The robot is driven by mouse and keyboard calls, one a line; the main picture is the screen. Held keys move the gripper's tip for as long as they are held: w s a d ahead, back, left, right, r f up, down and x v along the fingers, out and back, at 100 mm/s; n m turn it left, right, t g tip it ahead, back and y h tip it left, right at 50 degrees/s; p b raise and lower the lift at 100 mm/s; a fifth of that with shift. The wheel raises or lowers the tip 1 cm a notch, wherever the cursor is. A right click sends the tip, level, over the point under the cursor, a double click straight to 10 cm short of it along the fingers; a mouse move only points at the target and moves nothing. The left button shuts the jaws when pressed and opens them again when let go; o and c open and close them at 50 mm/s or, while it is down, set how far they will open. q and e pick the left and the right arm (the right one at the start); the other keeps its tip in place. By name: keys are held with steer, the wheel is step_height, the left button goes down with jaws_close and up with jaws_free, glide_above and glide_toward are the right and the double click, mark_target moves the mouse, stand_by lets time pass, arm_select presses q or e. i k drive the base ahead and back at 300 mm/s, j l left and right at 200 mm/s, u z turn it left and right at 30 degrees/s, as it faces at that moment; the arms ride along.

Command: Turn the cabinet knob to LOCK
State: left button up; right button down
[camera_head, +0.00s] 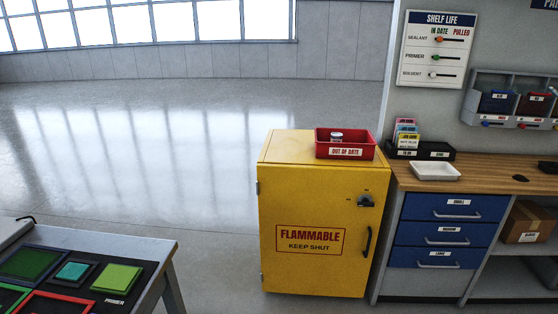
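The yellow cabinet (300,205) stands in the middle of the view, with a red-lettered "FLAMMABLE KEEP SHUT" label on its door. Its door looks shut. The dark cabinet knob (366,201) is at the door's upper right. Small markings sit above and to the left of the knob, too small to read. I cannot tell exactly which marking the knob points to. A dark vertical handle (367,242) is below the knob. Neither of my grippers is in view.
A red "OUT OF DATE" bin (345,152) holding a can (336,137) stands on the cabinet. A wooden workbench (480,172) with blue drawers (437,233) adjoins on the right. A table with coloured pads (117,279) is at lower left. Open floor (215,220) lies left of the cabinet.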

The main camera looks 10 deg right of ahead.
mark_target(365, 201)
steer(key=z, duration=1.15)
steer(key=i+l+z, duration=0.2)
steer(key=l, duration=0.2)
steer(key=i+l+z, duration=0.15)
steer(key=l, duration=0.2)
steer(key=i+l+z, duration=0.2)
steer(key=i+l, duration=0.1)
steer(key=l, duration=0.05)
